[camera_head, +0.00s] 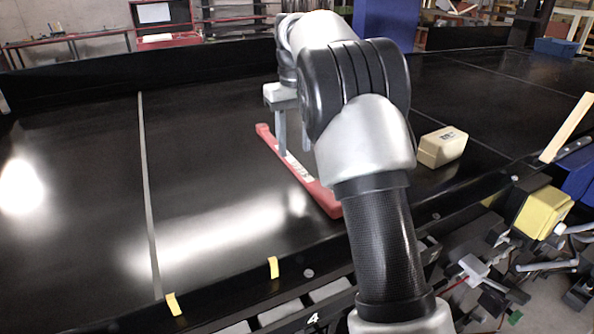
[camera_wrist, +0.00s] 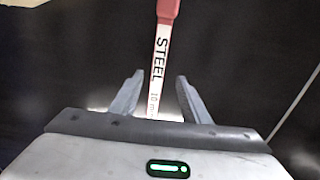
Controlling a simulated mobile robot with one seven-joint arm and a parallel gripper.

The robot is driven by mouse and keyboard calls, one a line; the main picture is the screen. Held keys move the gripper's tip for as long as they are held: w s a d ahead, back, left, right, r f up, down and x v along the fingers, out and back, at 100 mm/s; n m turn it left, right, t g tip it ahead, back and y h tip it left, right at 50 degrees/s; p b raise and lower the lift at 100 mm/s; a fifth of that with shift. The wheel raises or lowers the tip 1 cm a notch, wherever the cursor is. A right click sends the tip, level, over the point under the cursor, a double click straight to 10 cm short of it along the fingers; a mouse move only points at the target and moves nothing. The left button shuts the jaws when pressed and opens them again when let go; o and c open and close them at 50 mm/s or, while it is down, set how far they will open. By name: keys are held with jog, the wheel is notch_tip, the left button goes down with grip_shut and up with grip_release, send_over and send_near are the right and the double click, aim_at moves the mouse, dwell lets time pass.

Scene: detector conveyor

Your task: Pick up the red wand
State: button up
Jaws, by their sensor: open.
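The red wand (camera_head: 325,200) lies flat on the black conveyor belt, running from upper left to lower right, with a pale label along its middle. In the wrist view the wand (camera_wrist: 167,8) shows its red part at the top and a white label (camera_wrist: 161,60) reading "STEEL". In the wrist view my gripper (camera_wrist: 158,82) is open, with one finger on each side of the label and a gap to each. Part of the wand is hidden by my arm and gripper body.
A beige box (camera_head: 442,148) sits on the belt to the right of my arm. A black side wall (camera_head: 150,65) runs along the far edge. Yellow tags (camera_head: 273,267) mark the near rail. The belt left of the wand is clear.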

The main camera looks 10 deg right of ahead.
aim_at(297, 166)
jog(key=f, duration=0.5)
jog(key=shift+s+d, duration=0.25)
jog(key=shift+c, duration=0.4)
grip_shut()
